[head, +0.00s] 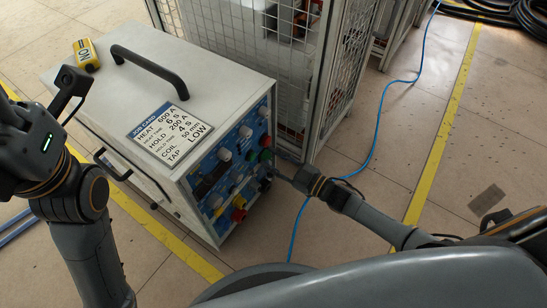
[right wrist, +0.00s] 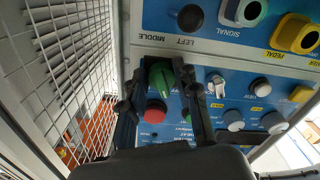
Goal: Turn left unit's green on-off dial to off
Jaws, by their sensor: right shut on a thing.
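The left unit (head: 160,65) is a pale grey cabinet with a blue control panel on its right-hand face in the head view. Its green on-off dial (right wrist: 160,77) shows in the right wrist view, just above a red button (right wrist: 155,112). My right gripper (right wrist: 160,88) is shut on the dial, one dark finger on each side of it. In the head view my right gripper (head: 278,172) reaches the panel's right edge from the right. The dial's pointing direction is hard to read. My left arm's end is at the left edge of the head view; its finger gap is unclear.
A wire-mesh cage (head: 255,60) stands close behind the unit; its mesh (right wrist: 70,50) also passes beside my right gripper. A yellow device (head: 86,54) and a black handle (head: 150,68) are on the unit's top. A blue hose (head: 375,130) crosses the floor.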

